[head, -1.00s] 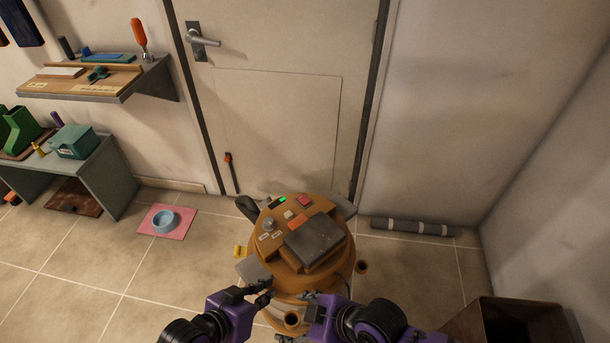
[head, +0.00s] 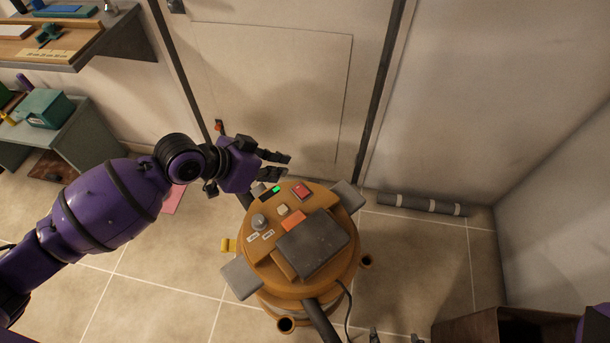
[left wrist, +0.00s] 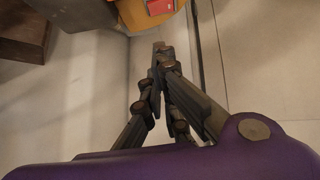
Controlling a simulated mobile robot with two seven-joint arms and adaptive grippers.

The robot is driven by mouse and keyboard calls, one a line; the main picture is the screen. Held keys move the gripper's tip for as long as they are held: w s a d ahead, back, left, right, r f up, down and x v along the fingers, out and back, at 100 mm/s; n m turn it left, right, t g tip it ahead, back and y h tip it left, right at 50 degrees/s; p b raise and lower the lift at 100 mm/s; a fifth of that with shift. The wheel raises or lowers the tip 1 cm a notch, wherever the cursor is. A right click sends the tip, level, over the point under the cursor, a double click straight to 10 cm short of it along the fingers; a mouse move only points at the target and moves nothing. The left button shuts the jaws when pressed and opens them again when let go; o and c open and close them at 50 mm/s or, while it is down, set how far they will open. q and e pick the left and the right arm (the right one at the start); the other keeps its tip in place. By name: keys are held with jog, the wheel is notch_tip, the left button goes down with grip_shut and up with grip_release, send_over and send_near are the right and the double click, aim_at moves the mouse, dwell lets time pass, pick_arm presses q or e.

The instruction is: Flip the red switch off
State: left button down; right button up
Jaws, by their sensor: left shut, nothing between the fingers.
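The red switch (head: 302,191) sits near the far edge of the round orange-brown machine (head: 345,262); whether it is on or off I cannot tell. My left gripper (head: 288,165) is shut and empty. It appears just beyond and left of the switch in the head view, apart from it. In the left wrist view, the closed fingers (left wrist: 160,50) point toward the machine's edge, and the red switch (left wrist: 159,6) is partly cut off at the top. Dark tips at the bottom of the head view may be my right gripper (head: 394,338); its state is unclear.
Also on the machine are a green light (head: 277,189), a grey knob (head: 259,221), a pale button (head: 283,210), an orange piece (head: 294,221) and a dark box (head: 312,245). A door (head: 270,80) stands behind. A grey roll (head: 420,204) lies by the wall, and a brown box (head: 470,328) stands lower right.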

pick_arm(q)
jog(key=shift+s, duration=0.1)
jog(key=shift+d, duration=0.1)
send_over(306, 193)
jog(key=f, duration=0.7)
jog(key=shift+w+f+b, duration=0.2)
jog(key=shift+w+b, duration=0.15)
jog(key=shift+w, duration=0.05)
jog(key=shift+s+a+f, duration=0.1)
jog(key=shift+a+f, duration=0.05)
jog(key=shift+f, duration=0.5)
jog(key=shift+s+a+f, duration=0.1)
jog(key=shift+f, duration=1.05)
jog(key=shift+s+d+f, duration=0.25)
jog(key=shift+s+f, duration=0.1)
jog(key=shift+f, duration=0.15)
